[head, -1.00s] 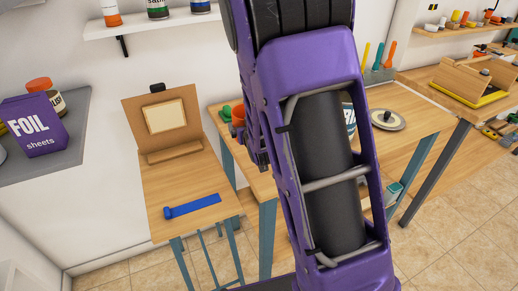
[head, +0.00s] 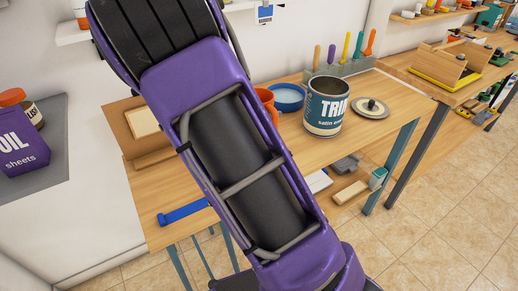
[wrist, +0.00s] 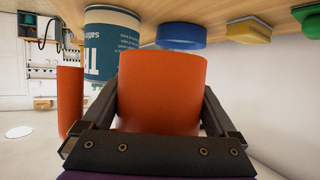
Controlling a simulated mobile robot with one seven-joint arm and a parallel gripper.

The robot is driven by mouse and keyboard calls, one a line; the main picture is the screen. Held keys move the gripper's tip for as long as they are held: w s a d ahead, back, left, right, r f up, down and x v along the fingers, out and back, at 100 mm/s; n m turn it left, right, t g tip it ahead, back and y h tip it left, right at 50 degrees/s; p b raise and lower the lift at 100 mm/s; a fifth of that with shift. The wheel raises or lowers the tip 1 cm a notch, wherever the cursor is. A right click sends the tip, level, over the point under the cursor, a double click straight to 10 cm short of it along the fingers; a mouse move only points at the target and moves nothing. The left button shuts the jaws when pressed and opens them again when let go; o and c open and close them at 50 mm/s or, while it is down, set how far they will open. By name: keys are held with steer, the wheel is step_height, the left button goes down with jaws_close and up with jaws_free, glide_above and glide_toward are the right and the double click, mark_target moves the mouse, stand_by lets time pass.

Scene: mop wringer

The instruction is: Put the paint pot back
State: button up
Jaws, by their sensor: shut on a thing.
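An orange pot (wrist: 162,85) fills the middle of the wrist view, between the two fingers of my gripper (wrist: 160,120), which is shut on it. Part of the orange pot (head: 265,97) shows in the head view past the right edge of my arm, which hides my gripper. A teal and white tin marked TRIM (head: 325,107) stands upright on the wooden table, right of the orange pot. The tin also shows in the wrist view (wrist: 105,50), its lettering upside down. An orange upright piece (wrist: 70,100) is left of the held pot; I cannot tell whether it belongs to it.
A rack (head: 340,68) of coloured handles stands behind. The table's front right is clear.

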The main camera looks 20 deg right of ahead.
steer(key=shift+s+f, duration=0.15)
steer(key=shift+m, duration=0.3)
step_height(320, 180, down, 10)
steer(key=b, duration=0.2)
steer(key=shift+s+b, duration=0.1)
steer(key=shift+b, duration=0.25)
steer(key=shift+f+g, duration=0.1)
steer(key=shift+g, duration=0.2)
steer(key=o, duration=1.3)
steer(key=shift+o, duration=0.2)
steer(key=shift+a+r, duration=0.1)
steer(key=shift+r, duration=0.15)
steer(key=p+v, duration=0.1)
steer(key=v, duration=0.5)
steer(key=p+v, duration=0.1)
steer(key=v, duration=0.4)
steer(key=shift+s+a, duration=0.3)
steer(key=shift+a, duration=0.05)
